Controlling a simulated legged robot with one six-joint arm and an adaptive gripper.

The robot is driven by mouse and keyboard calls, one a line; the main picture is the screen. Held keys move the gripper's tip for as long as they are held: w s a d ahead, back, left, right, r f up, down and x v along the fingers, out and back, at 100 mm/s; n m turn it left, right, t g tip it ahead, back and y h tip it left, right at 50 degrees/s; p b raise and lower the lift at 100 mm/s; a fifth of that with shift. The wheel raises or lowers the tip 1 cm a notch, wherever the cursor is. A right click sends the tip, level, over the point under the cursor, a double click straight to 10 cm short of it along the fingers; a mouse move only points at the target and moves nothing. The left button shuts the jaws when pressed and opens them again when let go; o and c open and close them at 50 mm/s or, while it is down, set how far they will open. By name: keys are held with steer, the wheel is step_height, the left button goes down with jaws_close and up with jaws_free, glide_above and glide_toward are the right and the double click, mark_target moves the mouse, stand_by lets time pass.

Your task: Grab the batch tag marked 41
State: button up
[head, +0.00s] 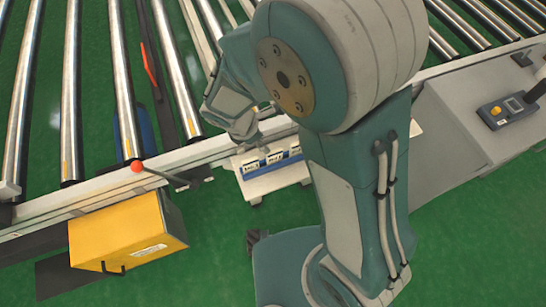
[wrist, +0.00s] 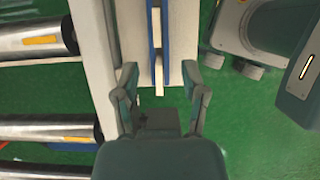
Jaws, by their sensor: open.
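Several small white tags stand in a row on a white rack (head: 280,181) in the head view, below the conveyor rail. One is the left tag (head: 252,166), another the middle tag (head: 275,158). Their print is too small to read, so I cannot tell which is marked 41. My gripper (wrist: 160,72) is open in the wrist view. A pale tag edge (wrist: 159,76) shows between its fingertips, beside a blue strip (wrist: 175,45), with no clear contact. In the head view my arm hides part of the rack and most of the gripper.
A roller conveyor (head: 70,90) runs along the back with a rail at its front. A red ball-topped lever (head: 137,167) sticks out of the rail. A yellow box (head: 125,235) hangs below at left. A grey cabinet (head: 460,130) stands at right.

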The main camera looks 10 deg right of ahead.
mark_target(274, 151)
steer(key=x, duration=0.9)
steer(key=shift+w+f, duration=0.3)
steer(key=shift+f, duration=0.25)
steer(key=shift+d, duration=0.1)
jaws_close()
